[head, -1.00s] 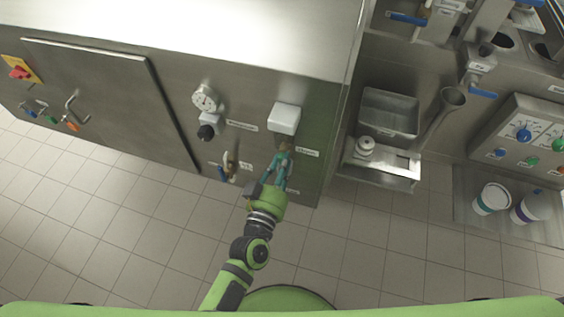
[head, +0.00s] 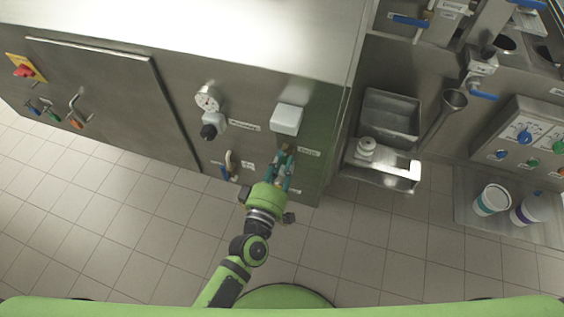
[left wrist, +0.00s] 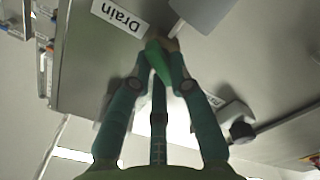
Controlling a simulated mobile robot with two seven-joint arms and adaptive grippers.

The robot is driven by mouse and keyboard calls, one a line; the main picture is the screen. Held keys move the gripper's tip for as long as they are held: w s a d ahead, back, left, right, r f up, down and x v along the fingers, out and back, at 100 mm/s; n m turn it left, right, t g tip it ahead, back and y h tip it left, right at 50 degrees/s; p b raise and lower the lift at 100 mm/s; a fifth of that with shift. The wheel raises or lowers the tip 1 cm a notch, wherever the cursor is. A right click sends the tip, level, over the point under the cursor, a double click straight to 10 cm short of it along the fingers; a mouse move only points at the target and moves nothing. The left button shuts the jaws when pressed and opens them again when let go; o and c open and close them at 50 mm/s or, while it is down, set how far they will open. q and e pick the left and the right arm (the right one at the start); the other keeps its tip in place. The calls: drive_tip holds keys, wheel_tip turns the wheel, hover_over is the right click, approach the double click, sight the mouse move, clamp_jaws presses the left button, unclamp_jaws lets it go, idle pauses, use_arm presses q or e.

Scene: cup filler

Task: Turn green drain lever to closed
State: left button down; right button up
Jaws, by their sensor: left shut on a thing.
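The green drain lever (left wrist: 157,60) shows in the left wrist view between my left gripper's fingertips, near the label that reads "Drain" (left wrist: 118,15). The same label (head: 309,153) is on the steel cabinet front in the head view. My left gripper (head: 283,158) is at the cabinet front below a white box (head: 287,119). In the left wrist view its teal fingers (left wrist: 158,65) are shut on the green lever. The fingers largely hide the lever in the head view. My right gripper is not in view.
A steel tray (head: 391,117) and a ledge (head: 400,173) are to the right. The tiled floor (head: 130,230) is clear.

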use_arm(q)
drive_tip(key=n+b, duration=0.1)
drive_tip(key=n, duration=0.4)
drive_tip(key=shift+a+n, duration=0.15)
drive_tip(key=shift+n, duration=0.15)
idle(0.5)
drive_tip(key=c, duration=1.1)
unclamp_jaws()
drive_tip(key=shift+c, duration=0.2)
drive_tip(key=shift+f, duration=0.1)
drive_tip(key=v, duration=1.2)
